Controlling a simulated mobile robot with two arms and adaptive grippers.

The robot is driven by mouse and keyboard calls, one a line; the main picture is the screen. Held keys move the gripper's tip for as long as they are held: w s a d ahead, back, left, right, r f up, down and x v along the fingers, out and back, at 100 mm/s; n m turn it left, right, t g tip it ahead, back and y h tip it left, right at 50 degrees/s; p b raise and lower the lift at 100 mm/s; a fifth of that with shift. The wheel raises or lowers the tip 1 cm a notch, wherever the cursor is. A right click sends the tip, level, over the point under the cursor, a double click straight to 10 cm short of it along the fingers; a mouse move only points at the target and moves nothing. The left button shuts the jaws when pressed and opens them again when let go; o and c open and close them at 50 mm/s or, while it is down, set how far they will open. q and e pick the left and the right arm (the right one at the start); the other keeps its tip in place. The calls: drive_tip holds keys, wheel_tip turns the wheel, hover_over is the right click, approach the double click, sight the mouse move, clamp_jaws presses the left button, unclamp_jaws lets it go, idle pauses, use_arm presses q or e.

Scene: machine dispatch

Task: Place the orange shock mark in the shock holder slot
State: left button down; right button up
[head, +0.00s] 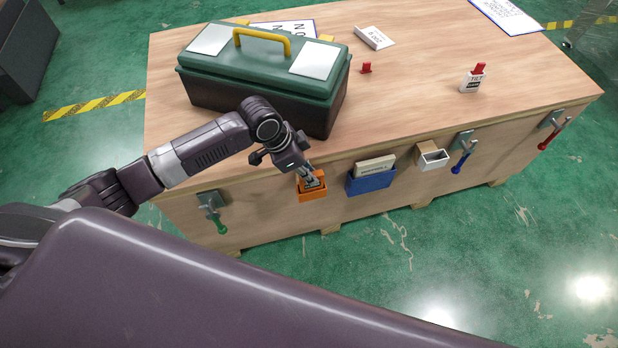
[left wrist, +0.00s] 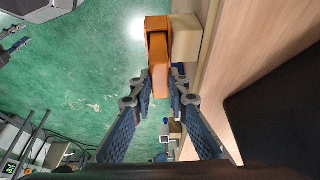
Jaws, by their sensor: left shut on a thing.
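My left gripper (head: 308,174) reaches past the front of the green toolbox to the crate's near side. The mark is at the open top of the orange shock holder (head: 313,195) on the crate's side. In the left wrist view, the mark (left wrist: 159,82) lies between the two fingers (left wrist: 162,85), with its far end at the holder's dark opening (left wrist: 158,24). I cannot tell how deep it sits in the slot. My right gripper is not in view.
A blue holder with a card (head: 371,182) and a white holder (head: 433,158) are to the right on the crate (head: 420,95). The green toolbox (head: 262,80), a tilt mark (head: 472,80) and a red piece (head: 366,68) stand on top. Coloured-handled latches (head: 211,210) line the side.

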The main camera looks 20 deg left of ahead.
use_arm(q)
drive_tip(key=shift+f, duration=1.45)
drive_tip(key=shift+f, duration=0.1)
drive_tip(key=c, duration=1.8)
unclamp_jaws()
drive_tip(key=shift+c, duration=0.2)
drive_tip(key=v, duration=1.2)
